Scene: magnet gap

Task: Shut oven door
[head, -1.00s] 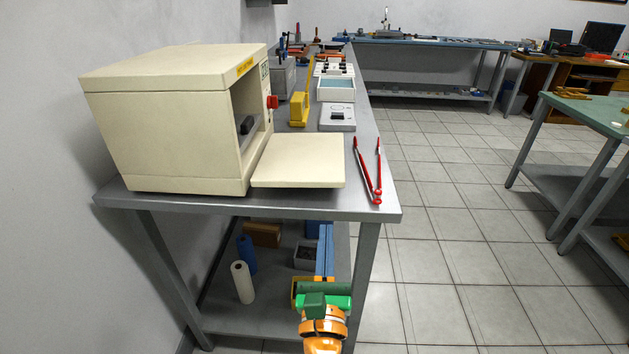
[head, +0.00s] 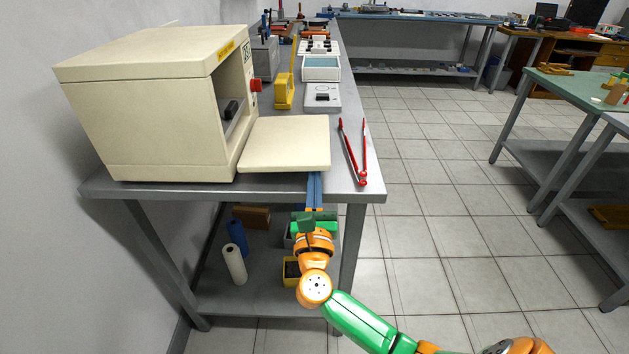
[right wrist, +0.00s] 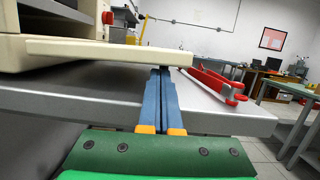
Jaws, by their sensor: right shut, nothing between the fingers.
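The cream oven (head: 150,105) stands on the left of the steel bench, with a dark block (head: 231,108) inside. Its door (head: 285,145) is open, folded down flat and level over the bench top. In the right wrist view the door (right wrist: 95,52) shows edge-on, slightly above the bench. My right gripper (head: 314,177) is shut and empty, its blue fingers pointing forward at the door's near edge. In the right wrist view the fingertips (right wrist: 161,70) reach just beneath the door's edge; I cannot tell whether they touch it. My left gripper is out of view.
Red tongs (head: 354,158) lie right of the door on the bench top (head: 372,187). A scale (head: 322,97) and a yellow device (head: 284,91) stand behind. The shelf below holds rolls (head: 235,264) and boxes.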

